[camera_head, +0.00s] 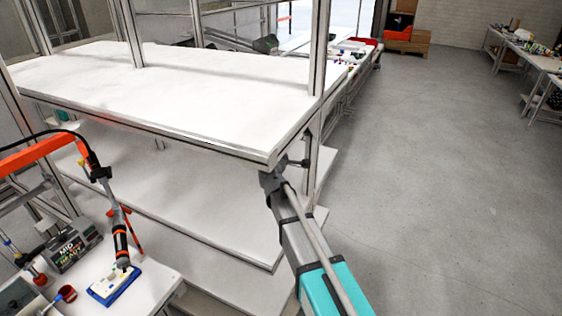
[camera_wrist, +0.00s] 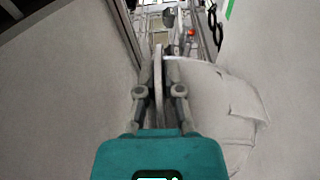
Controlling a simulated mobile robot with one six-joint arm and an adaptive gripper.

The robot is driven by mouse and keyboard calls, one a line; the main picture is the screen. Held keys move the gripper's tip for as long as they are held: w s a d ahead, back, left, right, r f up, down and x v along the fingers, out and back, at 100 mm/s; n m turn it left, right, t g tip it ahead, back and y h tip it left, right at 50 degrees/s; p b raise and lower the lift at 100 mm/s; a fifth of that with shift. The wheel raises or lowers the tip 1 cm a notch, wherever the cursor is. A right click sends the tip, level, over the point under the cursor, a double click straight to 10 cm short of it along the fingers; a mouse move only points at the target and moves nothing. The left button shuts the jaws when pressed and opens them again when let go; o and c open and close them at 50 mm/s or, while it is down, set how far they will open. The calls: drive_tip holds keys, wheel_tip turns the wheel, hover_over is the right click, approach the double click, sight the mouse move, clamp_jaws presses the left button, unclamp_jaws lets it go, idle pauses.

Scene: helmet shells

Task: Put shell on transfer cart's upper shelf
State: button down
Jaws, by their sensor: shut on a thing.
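In the wrist view my gripper (camera_wrist: 163,64) is shut on the thin edge of a pale, curved piece that looks like the shell (camera_wrist: 208,98). Most of the shell spreads to the right of the fingers, and its far side blends into the pale background. In the head view a white two-level rack stands at the left and centre, with a broad empty upper shelf (camera_head: 180,85) and a lower shelf (camera_head: 205,200). I cannot tell whether it is the transfer cart. My arm reaches up to its front right corner; the shell cannot be made out there.
Metal posts (camera_head: 318,50) rise from the rack. A small bench (camera_head: 150,290) with an orange-armed tool and a blue-and-white block is at the lower left. Cluttered benches (camera_head: 540,62) stand at the far right. The grey floor (camera_head: 430,170) at the right is clear.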

drive_tip(key=shift+w+a+f+b, duration=0.2)
drive_tip(key=shift+w+f+b, duration=0.65)
drive_tip(key=shift+f, duration=0.2)
drive_tip(key=shift+w+a+f+b, duration=0.2)
drive_tip(key=shift+w+f+b, duration=0.6)
drive_tip(key=shift+f, duration=0.2)
drive_tip(key=shift+s, duration=0.1)
drive_tip(key=f+b, duration=0.4)
drive_tip(key=shift+w+a, duration=0.1)
drive_tip(key=shift+w, duration=0.3)
drive_tip(key=c, duration=0.8)
unclamp_jaws()
drive_tip(key=shift+r, duration=0.1)
